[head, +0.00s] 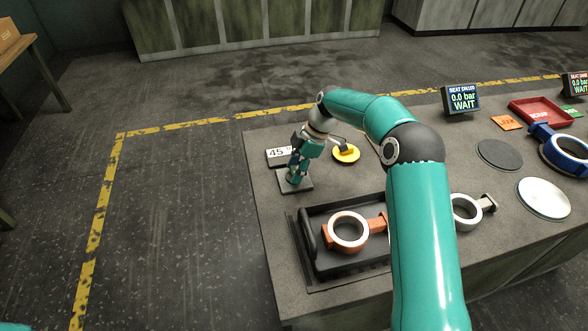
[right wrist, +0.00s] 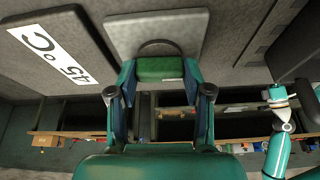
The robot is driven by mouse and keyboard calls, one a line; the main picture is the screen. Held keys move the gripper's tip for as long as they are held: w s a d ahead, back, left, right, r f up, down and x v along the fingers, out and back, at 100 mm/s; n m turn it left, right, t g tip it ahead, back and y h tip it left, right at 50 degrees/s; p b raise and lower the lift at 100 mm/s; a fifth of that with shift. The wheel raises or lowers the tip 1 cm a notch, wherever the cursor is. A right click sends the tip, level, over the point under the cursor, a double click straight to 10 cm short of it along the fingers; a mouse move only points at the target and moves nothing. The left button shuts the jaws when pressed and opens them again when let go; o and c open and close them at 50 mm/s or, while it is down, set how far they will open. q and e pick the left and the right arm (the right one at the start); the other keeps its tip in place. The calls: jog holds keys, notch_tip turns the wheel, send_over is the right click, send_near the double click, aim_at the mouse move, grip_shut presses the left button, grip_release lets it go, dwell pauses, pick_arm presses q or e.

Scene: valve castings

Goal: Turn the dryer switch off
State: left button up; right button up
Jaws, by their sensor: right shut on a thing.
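The dryer switch sits on a light grey plate (head: 306,184) at the left end of the bench. In the right wrist view the plate (right wrist: 190,25) lies ahead, with a green block-like handle (right wrist: 160,69) and a dark round edge behind it. My right gripper (head: 296,177) reaches down over the plate. Its fingers (right wrist: 160,82) are shut on the green handle from both sides. The switch's position is hard to read, as the gripper covers it in the head view. My left gripper is not in view.
A yellow disc (head: 346,154) lies to the right. A black tray (head: 318,215) holds an orange-handled ring (head: 347,231).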

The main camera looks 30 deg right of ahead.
jog(key=shift+w+d+n, duration=0.1)
jog(key=shift+d+n, duration=0.05)
jog(key=shift+n, duration=0.25)
jog(key=o, duration=1.2)
jog(key=shift+c, duration=0.2)
jog(key=v, duration=1.2)
jog(key=shift+w, duration=0.15)
